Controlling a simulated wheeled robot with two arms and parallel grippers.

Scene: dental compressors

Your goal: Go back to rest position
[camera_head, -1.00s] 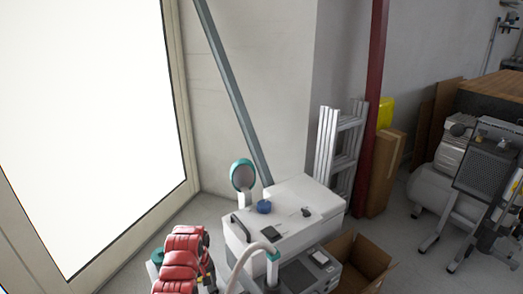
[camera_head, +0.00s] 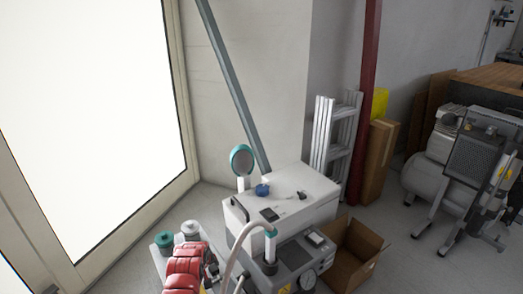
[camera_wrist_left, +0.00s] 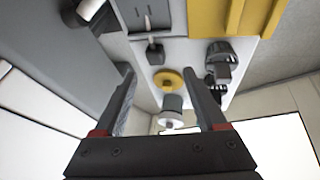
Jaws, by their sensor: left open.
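My left gripper (camera_wrist_left: 158,72) is seen in the left wrist view. Its two dark fingers, with red marks near their bases, stand apart, and nothing is held between them. Beyond the fingers is equipment with yellow panels (camera_wrist_left: 222,16), dark knobs (camera_wrist_left: 220,58) and a yellow disc (camera_wrist_left: 168,80). The fingers look clear of it, but the exact distance cannot be told. I cannot make out the left gripper in the head view. My right gripper is in neither view.
A white-topped compressor unit (camera_head: 315,185) stands at centre, beside a red ribbed unit (camera_head: 184,272) with teal and grey caps. An open cardboard box (camera_head: 345,270), a ladder (camera_head: 338,153) and another compressor (camera_head: 425,180) stand to the right. Bare floor (camera_head: 415,270) shows at lower right.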

